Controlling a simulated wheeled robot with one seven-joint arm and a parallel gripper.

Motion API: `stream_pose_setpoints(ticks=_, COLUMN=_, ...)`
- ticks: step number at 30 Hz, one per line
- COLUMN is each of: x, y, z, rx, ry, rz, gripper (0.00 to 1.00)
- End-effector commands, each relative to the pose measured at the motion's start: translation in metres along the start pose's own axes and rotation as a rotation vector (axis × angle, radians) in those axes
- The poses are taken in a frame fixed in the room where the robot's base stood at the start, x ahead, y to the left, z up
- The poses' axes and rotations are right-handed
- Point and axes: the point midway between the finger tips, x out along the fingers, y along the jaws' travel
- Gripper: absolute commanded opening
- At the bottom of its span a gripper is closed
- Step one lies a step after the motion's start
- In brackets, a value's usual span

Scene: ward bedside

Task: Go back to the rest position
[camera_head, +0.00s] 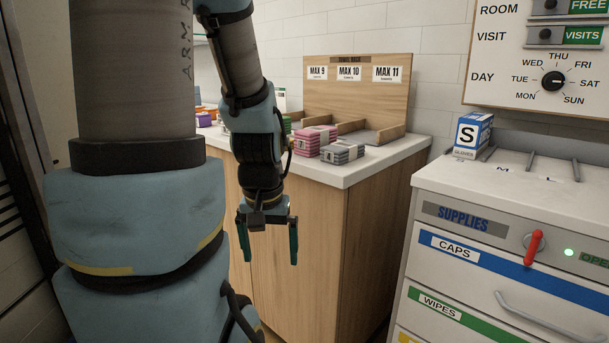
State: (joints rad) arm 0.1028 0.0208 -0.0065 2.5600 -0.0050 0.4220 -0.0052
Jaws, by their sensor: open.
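My gripper (268,243) hangs from my arm left of the picture's middle, fingers pointing down. Its two dark green fingers are spread apart with nothing between them. It is in front of the wooden cabinet (300,235), below the level of the white counter top (352,176). My large blue and grey arm links fill the left side and hide part of the counter behind them.
Pink packs (308,143) and grey packs (343,151) lie on the counter before a wooden rack (350,100). A supplies cart (480,245) with a red handle (534,247) stands at right, bearing a blue-white "S" box (471,135). A dial board (545,55) hangs above.

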Motion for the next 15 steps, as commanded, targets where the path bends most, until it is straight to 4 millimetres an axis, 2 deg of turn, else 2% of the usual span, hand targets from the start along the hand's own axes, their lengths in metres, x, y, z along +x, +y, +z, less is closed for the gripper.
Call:
stream_pose_setpoints(ticks=1, x=-0.016, y=0.000, z=-0.002, rx=0.000, ry=0.000, rz=0.000, gripper=1.00)
stream_pose_setpoints(ticks=5, x=-0.041, y=0.000, z=-0.006, rx=0.000, ry=0.000, rz=0.000, gripper=1.00)
stream_pose_setpoints(ticks=9, x=-0.083, y=0.000, z=-0.012, rx=0.000, ry=0.001, rz=0.000, gripper=1.00)
stream_pose_setpoints(ticks=12, x=-0.107, y=0.000, z=-0.015, rx=0.000, ry=0.000, rz=0.000, gripper=1.00)
stream_pose_setpoints(ticks=15, x=-0.121, y=0.000, z=-0.017, rx=0.000, ry=0.000, rz=0.000, gripper=1.00)
